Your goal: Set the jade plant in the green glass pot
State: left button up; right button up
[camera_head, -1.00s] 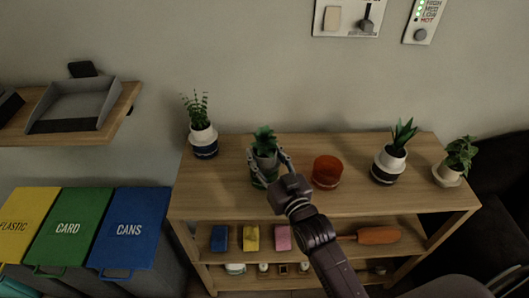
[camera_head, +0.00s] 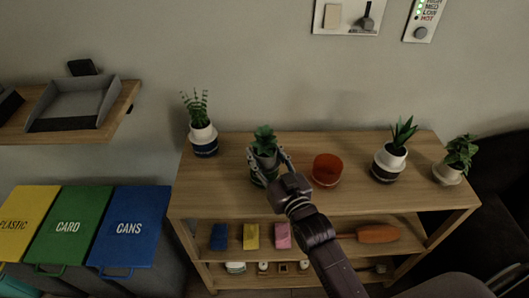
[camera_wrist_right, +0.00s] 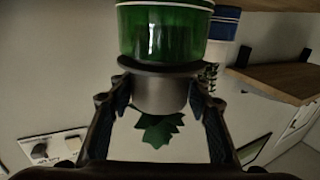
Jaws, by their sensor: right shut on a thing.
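The jade plant (camera_head: 264,137) has green leaves and a grey inner pot (camera_head: 265,160). My right gripper (camera_head: 266,156) is shut on this pot, one finger on each side. The green glass pot (camera_head: 257,179) stands on the shelf top directly under the plant, partly hidden by the gripper. The right wrist view is upside down: the green glass pot (camera_wrist_right: 165,32) is at the top, and the grey pot (camera_wrist_right: 160,95) with its dark flange meets or nearly meets it. I cannot tell whether they touch. Leaves (camera_wrist_right: 160,128) hang below. My left gripper is not in view.
On the same wooden shelf top (camera_head: 325,204), an orange-red pot (camera_head: 327,171) stands close to the right of my gripper. Potted plants stand at the left (camera_head: 204,140) and right (camera_head: 389,163), with another (camera_head: 457,160) at the right end. The wall is behind.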

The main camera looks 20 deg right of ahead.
jog(key=shift+f, duration=0.4)
jog(key=o, duration=0.9)
jog(key=shift+o, duration=0.2)
jog(key=s, duration=0.4)
jog(key=s+d, duration=0.1)
jog(key=s, duration=0.7)
jog(key=shift+d, duration=0.2)
